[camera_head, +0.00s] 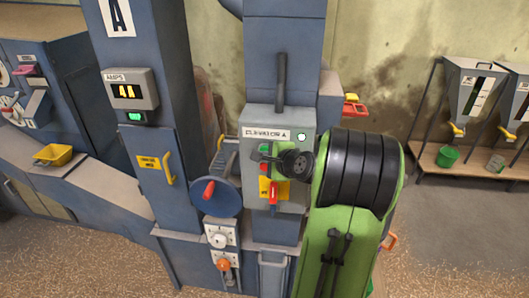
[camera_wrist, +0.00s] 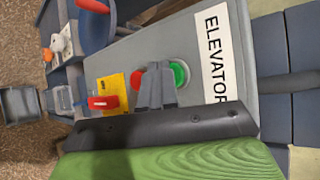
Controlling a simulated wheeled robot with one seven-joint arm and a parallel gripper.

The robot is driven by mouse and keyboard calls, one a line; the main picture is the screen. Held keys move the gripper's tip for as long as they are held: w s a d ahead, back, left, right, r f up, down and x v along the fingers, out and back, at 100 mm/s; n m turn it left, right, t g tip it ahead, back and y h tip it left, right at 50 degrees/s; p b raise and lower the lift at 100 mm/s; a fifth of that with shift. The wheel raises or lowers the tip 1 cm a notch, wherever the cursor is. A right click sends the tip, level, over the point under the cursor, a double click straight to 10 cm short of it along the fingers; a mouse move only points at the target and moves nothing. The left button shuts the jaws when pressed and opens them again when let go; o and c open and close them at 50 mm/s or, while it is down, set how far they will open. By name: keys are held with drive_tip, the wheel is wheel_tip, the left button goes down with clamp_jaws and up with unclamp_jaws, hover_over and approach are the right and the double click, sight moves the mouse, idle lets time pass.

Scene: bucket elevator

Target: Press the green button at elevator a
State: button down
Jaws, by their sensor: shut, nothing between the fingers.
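The grey control box labelled ELEVATOR A (camera_head: 254,124) is on the blue column in the head view. Its green button (camera_wrist: 180,73) shows in the wrist view beside the ELEVATOR label (camera_wrist: 215,55), partly covered by my gripper. A red button (camera_wrist: 136,79) is on the other side of the fingers. My gripper (camera_wrist: 158,68) is shut and empty, its fingertips between the two buttons and overlapping the green button's edge. I cannot tell whether they touch it. In the head view my wrist hides part of the button area.
A red-handled switch (camera_wrist: 103,102) on a yellow plate is close to my gripper. A blue wheel with a red handle (camera_head: 208,190) stands left of the box. An AMPS display (camera_head: 126,91) is further left. Hoppers (camera_head: 472,85) stand at the right.

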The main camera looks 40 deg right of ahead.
drive_tip(key=shift+s+a, duration=0.4)
drive_tip(key=shift+a, duration=0.05)
drive_tip(key=shift+s+a+b, duration=0.45)
drive_tip(key=shift+s+a, duration=0.3)
drive_tip(key=shift+a, duration=0.25)
drive_tip(key=shift+s+a+b, duration=0.45)
drive_tip(key=shift+s+a, duration=0.3)
drive_tip(key=shift+a, duration=0.2)
drive_tip(key=s+a+f+n+g+y+b, duration=0.1)
drive_tip(key=s+a+n+g+y, duration=0.15)
drive_tip(key=a+n, duration=0.65)
drive_tip(key=s+a+f+n+g+y+b, duration=0.1)
drive_tip(key=s+a+n+g, duration=0.15)
drive_tip(key=a+n, duration=0.65)
drive_tip(key=s+a+f+n+g+b, duration=0.1)
drive_tip(key=s+a+n, duration=0.5)
drive_tip(key=s, duration=0.7)
drive_tip(key=shift+a+f+g, duration=0.35)
drive_tip(key=shift+a+g, duration=0.15)
drive_tip(key=shift+a, duration=0.05)
